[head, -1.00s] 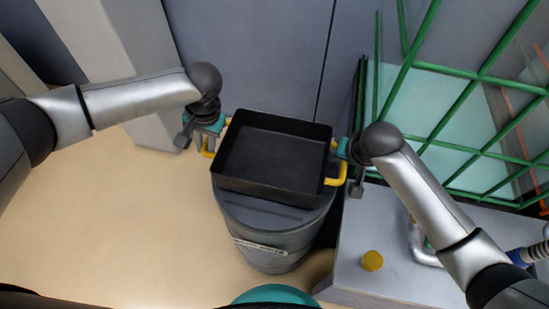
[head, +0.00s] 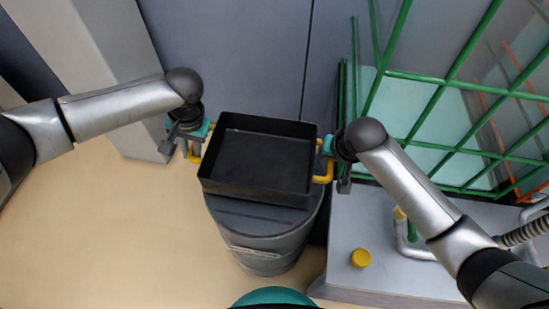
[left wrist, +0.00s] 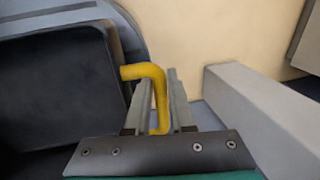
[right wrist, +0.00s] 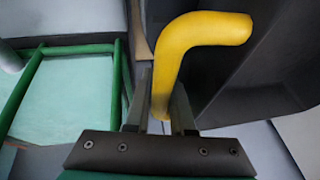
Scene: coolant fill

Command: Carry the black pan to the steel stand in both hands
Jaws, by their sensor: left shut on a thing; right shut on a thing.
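The black pan (head: 258,160) is an open, square, empty tray with a yellow handle on each side. It is over the top of a grey drum (head: 262,235); I cannot tell whether it touches the drum. My left gripper (head: 195,142) is shut on the left yellow handle, which stands between its fingers in the left wrist view (left wrist: 157,95). My right gripper (head: 335,158) is shut on the right yellow handle, also between the fingers in the right wrist view (right wrist: 168,80). I cannot make out a steel stand for certain.
A grey bench (head: 345,225) at the right carries a yellow cap (head: 360,258) and bent metal pipes. A green mesh guard (head: 430,135) rises behind it, close to my right arm. A light grey pillar (head: 115,60) stands at the back left. The tan floor (head: 130,225) at the left is clear.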

